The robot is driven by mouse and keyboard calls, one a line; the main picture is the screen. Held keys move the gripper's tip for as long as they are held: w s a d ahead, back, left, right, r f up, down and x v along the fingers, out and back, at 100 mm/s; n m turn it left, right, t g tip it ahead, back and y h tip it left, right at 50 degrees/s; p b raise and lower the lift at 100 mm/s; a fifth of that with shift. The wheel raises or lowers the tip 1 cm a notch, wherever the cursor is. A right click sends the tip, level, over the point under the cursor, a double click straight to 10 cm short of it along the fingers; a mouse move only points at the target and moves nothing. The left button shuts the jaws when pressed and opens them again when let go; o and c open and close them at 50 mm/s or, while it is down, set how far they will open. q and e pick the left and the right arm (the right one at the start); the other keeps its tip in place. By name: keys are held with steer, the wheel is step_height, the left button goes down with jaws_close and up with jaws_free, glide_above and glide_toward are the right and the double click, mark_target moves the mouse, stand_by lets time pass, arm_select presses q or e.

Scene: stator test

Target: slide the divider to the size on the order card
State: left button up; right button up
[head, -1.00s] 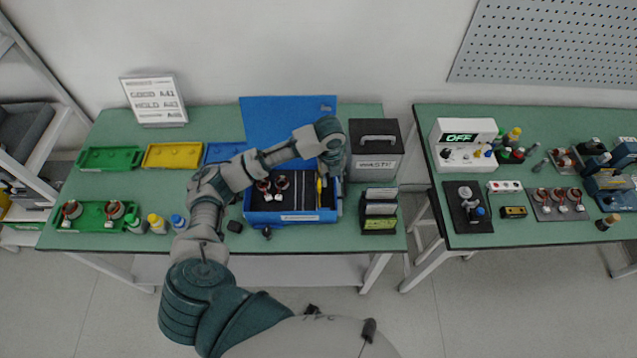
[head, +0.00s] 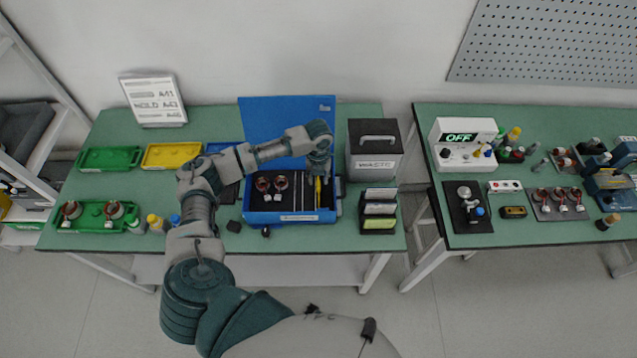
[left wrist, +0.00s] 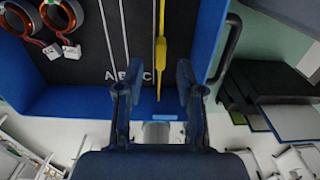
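The blue box (head: 292,217) stands open on the left bench, with its lid raised behind it. A yellow strip, which looks like the divider, stands at the right inside the box (head: 318,192); the left wrist view shows this strip (left wrist: 160,50) beside the letter C, with A and B and thin grooves to its left. My left gripper (head: 319,176) hangs over the box's right part. In the left wrist view the gripper (left wrist: 158,95) is open, its fingers either side of the strip's near end; contact cannot be told. A white card stand (head: 153,98) is at the back left, its text only partly legible.
Two copper-wound stators (head: 272,184) lie in the box's left part. The waste bin (head: 375,150) and a card rack (head: 379,210) stand close to its right. Green (head: 108,158) and yellow (head: 173,155) trays and small bottles are to the left.

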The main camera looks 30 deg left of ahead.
mark_target(318, 184)
arm_select(q)
steer(key=shift+f, duration=1.95)
jaws_close()
